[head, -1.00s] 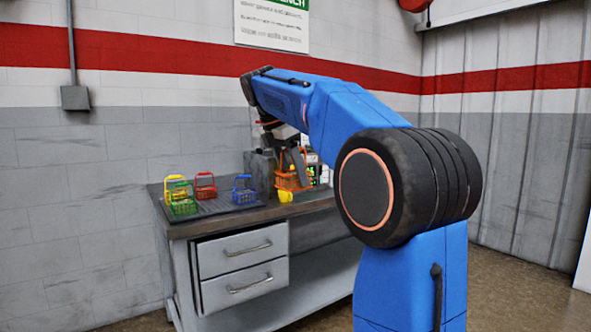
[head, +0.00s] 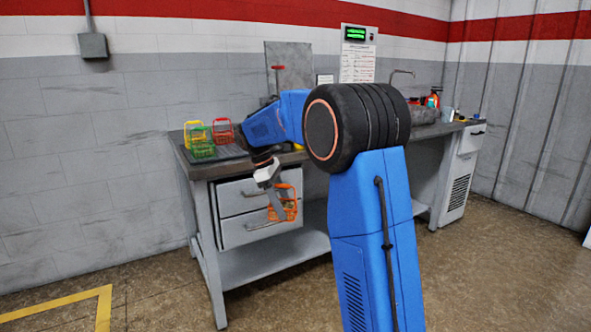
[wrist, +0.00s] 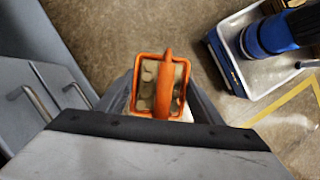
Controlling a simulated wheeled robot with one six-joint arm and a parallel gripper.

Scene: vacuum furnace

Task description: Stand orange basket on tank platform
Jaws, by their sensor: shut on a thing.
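The orange basket (head: 291,212) hangs in my gripper (head: 274,190), in front of the bench drawers and below the bench top. In the wrist view, the basket (wrist: 138,105) is seen from above, with its handle arching over the middle. Several tan pieces lie inside it. My gripper (wrist: 160,103) is shut on the basket; its fingers show on either side. I cannot make out the tank platform, and my arm covers part of the bench there.
Yellow (head: 191,130), green (head: 201,147) and red (head: 223,131) baskets stand at the bench's left end, by a dark tray (head: 232,153). The drawers (head: 246,195) are close behind the held basket. A green-lit panel (head: 357,50) stands farther right. Floor (head: 150,285) at left is clear.

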